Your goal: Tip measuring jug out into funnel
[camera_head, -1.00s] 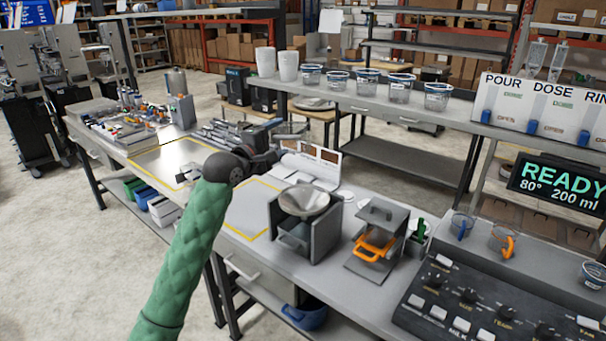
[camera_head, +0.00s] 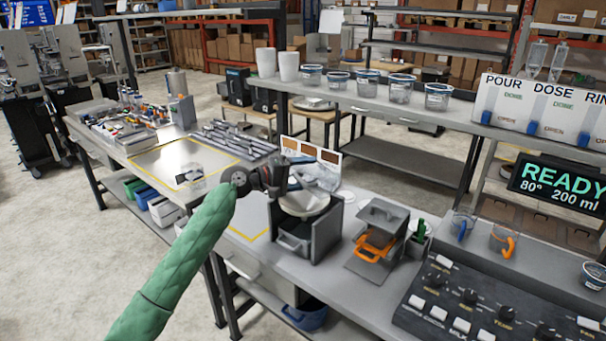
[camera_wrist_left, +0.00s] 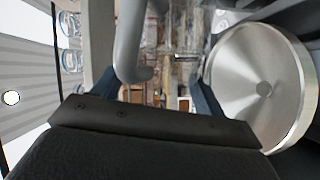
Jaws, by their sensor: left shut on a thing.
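The funnel (camera_head: 306,203) is a round steel bowl set in the top of a dark grey square stand (camera_head: 327,232). In the left wrist view the funnel (camera_wrist_left: 285,105) is at the right, with a small dark hole in its middle and no contents visible. My left gripper (camera_head: 284,178) is just above the funnel's back left side. It is shut on the measuring jug (camera_head: 319,177), a clear vessel that shows faintly over the funnel. The jug looks tilted, but its rim and contents are hard to make out. My right gripper is not in view.
Right of the stand is a grey device with an orange handle (camera_head: 371,247). Two clear jugs, one blue-handled (camera_head: 462,227) and one orange-handled (camera_head: 503,240), stand farther right behind a control panel (camera_head: 470,310). A white panel (camera_head: 327,160) stands close behind the funnel. A yellow-edged tray (camera_head: 182,160) lies left.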

